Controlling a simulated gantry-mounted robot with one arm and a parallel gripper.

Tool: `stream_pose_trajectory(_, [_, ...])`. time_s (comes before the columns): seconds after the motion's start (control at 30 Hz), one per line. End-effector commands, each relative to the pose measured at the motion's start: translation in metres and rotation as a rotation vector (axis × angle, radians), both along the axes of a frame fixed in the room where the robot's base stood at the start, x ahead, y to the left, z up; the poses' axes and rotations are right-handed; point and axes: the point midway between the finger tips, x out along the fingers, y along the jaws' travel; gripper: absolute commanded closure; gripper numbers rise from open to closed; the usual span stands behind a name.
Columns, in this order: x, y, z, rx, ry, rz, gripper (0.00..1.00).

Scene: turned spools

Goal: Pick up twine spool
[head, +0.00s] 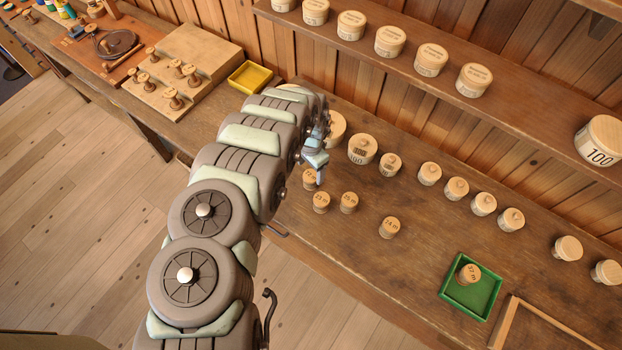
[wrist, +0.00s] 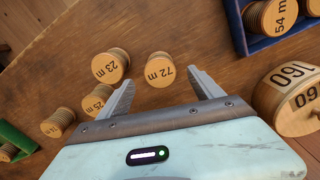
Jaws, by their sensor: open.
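My gripper (head: 319,178) is open and empty, low over the bench. In the wrist view its two fingers (wrist: 161,77) point at a wooden spool marked 72 m (wrist: 159,70), which shows between and just beyond the tips; I cannot tell the exact gap. In the head view this spool (head: 309,179) is partly hidden by the gripper. Similar upright spools stand close by: one marked 23 m (wrist: 110,67), one marked 25 m (wrist: 97,100) and one marked 24 m (head: 389,227). No label says twine.
A green tray (head: 452,295) holds a spool marked 27 m (head: 469,270). A blue tray (wrist: 240,42) holds a spool marked 54 m (wrist: 270,19). A large round wooden piece marked 160 (wrist: 290,100) stands right of the fingers. Several round pieces line the bench's back.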

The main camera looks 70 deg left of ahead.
Motion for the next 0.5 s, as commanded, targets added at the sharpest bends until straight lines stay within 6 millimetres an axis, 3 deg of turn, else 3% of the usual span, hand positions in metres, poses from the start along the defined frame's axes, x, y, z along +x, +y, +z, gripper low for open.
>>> stream_pose_trajectory(0.5, [0.002,-0.001,-0.037,0.001,-0.005,0.0,0.24])
